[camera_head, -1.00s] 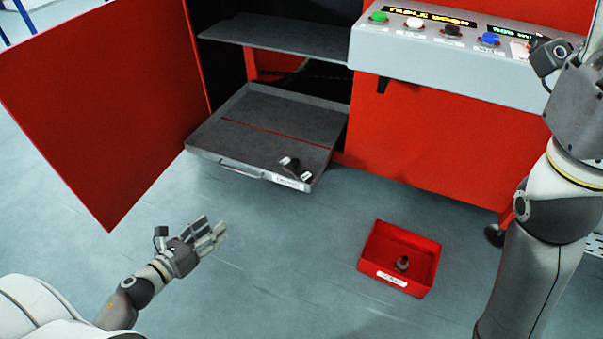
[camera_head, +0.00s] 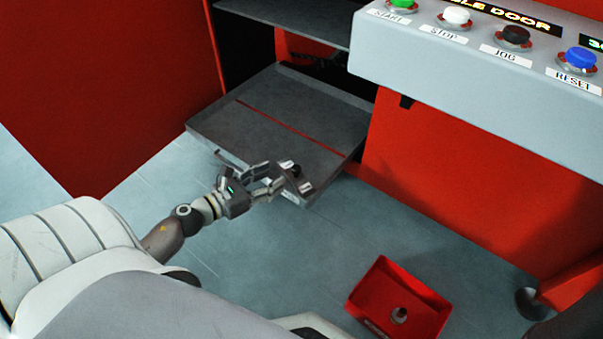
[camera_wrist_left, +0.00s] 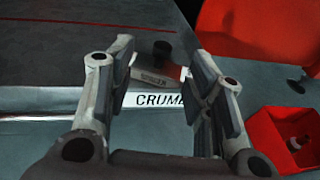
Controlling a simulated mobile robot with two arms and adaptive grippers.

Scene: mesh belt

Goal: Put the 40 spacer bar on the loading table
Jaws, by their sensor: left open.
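A small dark piece with pale labels, possibly the spacer bar, lies at the front right corner of the grey tray (camera_head: 245,125); no number on it is readable. In the head view the dark piece (camera_head: 290,168) is partly behind my left gripper (camera_head: 275,176). In the left wrist view it (camera_wrist_left: 153,75) appears between the spread fingers of my left gripper (camera_wrist_left: 160,85), beyond the tips. The gripper is open and empty. I cannot tell which surface is the loading table. My right gripper is out of view.
A red bin (camera_head: 358,297) with a small dark part (camera_head: 399,315) stands on the floor at right. The button panel (camera_head: 470,75) overhangs the red machine front. A grey shelf (camera_head: 290,18) is above the tray. An open red door (camera_head: 100,90) stands at left.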

